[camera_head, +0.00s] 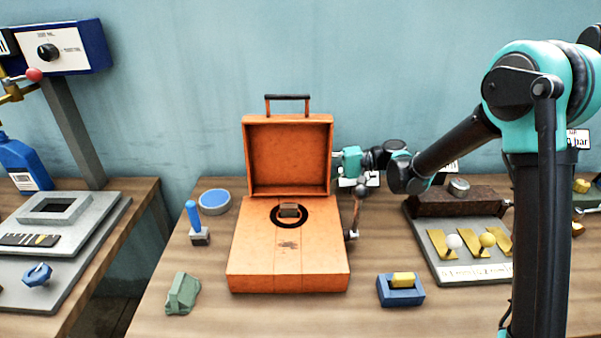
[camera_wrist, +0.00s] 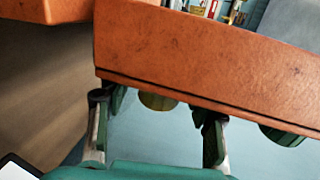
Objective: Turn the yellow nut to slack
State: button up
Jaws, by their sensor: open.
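My gripper is open in the wrist view (camera_wrist: 157,135), its two fingers apart on either side, close to an orange panel that crosses the upper part of that view. I cannot tell whether either is the yellow nut. In the head view my arm reaches left to the right side of the open orange case (camera_head: 290,275); the fingertips are hidden behind its raised lid (camera_head: 288,160). A yellow piece (camera_head: 403,279) sits in a blue block.
A plate (camera_head: 440,262) with brass pieces and white and yellow knobs lies right of the case. A blue-handled tool (camera_head: 194,216), a blue-topped round dish (camera_head: 214,202) and a green block (camera_head: 182,294) stand to its left. A second table is at far left.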

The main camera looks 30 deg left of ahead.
jog(key=shift+x, duration=1.45)
grip_shut()
